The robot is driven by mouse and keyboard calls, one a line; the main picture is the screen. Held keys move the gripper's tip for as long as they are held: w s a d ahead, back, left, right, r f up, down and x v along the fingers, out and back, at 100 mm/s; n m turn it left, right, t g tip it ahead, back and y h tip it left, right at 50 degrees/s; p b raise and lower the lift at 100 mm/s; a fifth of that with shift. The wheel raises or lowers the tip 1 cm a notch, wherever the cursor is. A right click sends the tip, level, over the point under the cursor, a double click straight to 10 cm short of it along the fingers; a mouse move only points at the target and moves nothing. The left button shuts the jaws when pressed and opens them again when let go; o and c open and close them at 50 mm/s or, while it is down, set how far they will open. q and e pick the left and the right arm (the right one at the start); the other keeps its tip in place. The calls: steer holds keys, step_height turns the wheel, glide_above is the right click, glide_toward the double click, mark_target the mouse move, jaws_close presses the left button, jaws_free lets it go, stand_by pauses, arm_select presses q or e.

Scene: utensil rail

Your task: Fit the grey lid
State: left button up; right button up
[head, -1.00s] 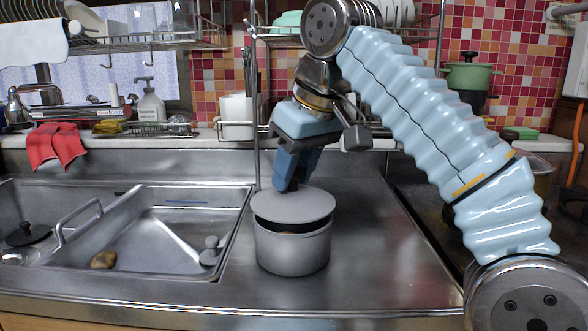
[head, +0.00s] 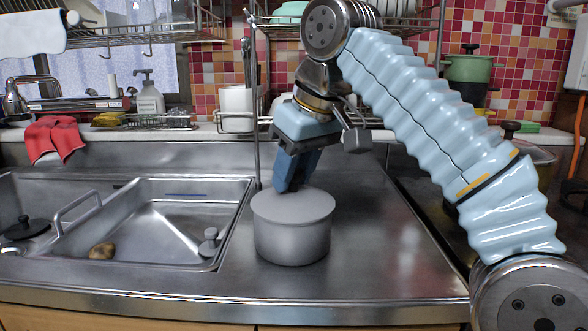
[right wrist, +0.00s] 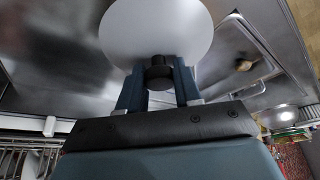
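The grey lid (head: 300,205) lies level on top of the grey pot (head: 292,242), with no gap showing between lid and rim. The pot stands upright on the steel counter, right of the sink. My right gripper (head: 288,188) is above the left part of the lid in the head view. In the right wrist view, the gripper's two fingers (right wrist: 158,88) are on either side of the lid's dark knob (right wrist: 158,70), closed on it. The lid (right wrist: 155,30) hides the pot there. My left gripper is not in view.
A steel sink (head: 150,225) is left of the pot, with a brown potato-like item (head: 102,251) in it. A thin upright post (head: 255,120) of the rack stands behind the pot. Clear counter (head: 375,250) lies to the right.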

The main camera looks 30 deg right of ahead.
steer(key=o, duration=0.5)
steer(key=p+v, duration=0.3)
steer(key=v, duration=0.3)
steer(key=shift+r+p, duration=0.3)
steer(key=shift+r, duration=0.05)
steer(key=shift+s+r, duration=0.35)
